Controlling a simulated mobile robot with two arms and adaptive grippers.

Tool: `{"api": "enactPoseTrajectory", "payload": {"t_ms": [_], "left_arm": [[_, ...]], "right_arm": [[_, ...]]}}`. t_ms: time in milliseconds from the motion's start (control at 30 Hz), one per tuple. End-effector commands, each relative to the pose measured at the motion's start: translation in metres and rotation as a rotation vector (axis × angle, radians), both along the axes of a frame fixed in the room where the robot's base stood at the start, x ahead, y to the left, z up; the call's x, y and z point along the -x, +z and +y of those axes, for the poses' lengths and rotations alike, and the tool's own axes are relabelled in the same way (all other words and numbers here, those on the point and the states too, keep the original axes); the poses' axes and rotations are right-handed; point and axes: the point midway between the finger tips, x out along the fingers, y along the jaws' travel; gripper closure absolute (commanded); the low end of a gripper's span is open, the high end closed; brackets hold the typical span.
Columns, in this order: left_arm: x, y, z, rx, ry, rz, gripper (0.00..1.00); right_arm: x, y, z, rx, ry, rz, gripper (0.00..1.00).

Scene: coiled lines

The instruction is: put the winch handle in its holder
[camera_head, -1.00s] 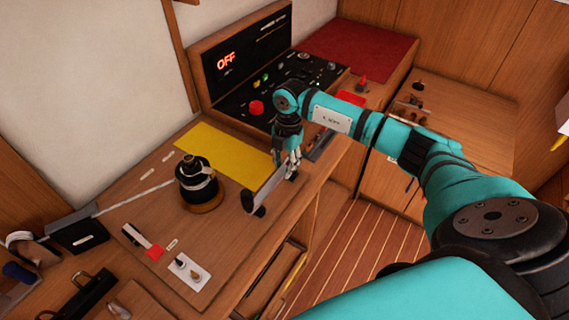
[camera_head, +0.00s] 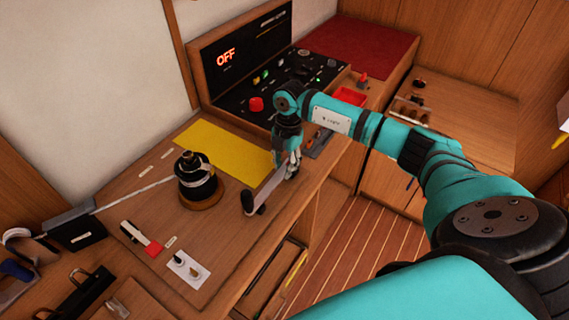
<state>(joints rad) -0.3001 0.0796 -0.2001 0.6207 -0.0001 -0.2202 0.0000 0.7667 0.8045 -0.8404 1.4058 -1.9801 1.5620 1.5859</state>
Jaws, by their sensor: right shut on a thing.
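The winch handle (camera_head: 266,190) is a flat silver bar with a black grip at its near end. My right gripper (camera_head: 287,166) points down and is shut on the handle's far end. The handle is over the worktop's front edge, right of the black winch drum (camera_head: 196,177); whether it touches the wood is unclear. The fingers partly hide its far end. I cannot tell for sure which fitting is the holder. My left gripper is out of view.
A yellow mat (camera_head: 224,151) lies behind the winch. A line runs left from the drum to a dark block (camera_head: 75,233). A red-tipped lever (camera_head: 142,240) and a switch plate (camera_head: 187,270) are in front. A control panel (camera_head: 272,90) stands behind my right wrist.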

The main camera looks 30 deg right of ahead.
Motion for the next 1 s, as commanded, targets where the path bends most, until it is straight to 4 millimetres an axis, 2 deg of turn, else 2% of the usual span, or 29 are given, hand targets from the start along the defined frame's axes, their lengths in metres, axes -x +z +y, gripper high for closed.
{"api": "enactPoseTrajectory", "payload": {"t_ms": [300, 767, 800, 900, 1000], "left_arm": [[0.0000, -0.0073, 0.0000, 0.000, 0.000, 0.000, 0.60], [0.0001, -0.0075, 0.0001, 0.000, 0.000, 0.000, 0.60], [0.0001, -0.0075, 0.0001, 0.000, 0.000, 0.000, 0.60], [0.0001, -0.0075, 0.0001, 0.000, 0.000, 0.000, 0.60], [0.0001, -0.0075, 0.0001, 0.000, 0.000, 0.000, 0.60]], "right_arm": [[-0.0002, -0.0099, 0.0002, 0.000, 0.000, -0.001, 1.00], [0.0006, -0.0118, 0.0002, 0.001, 0.000, 0.002, 1.00], [0.0006, -0.0118, 0.0002, 0.001, 0.000, 0.002, 0.68], [0.0005, -0.0116, 0.0001, 0.001, 0.000, 0.002, 0.58], [0.0003, -0.0114, 0.0000, 0.000, 0.000, 0.001, 0.58]]}}
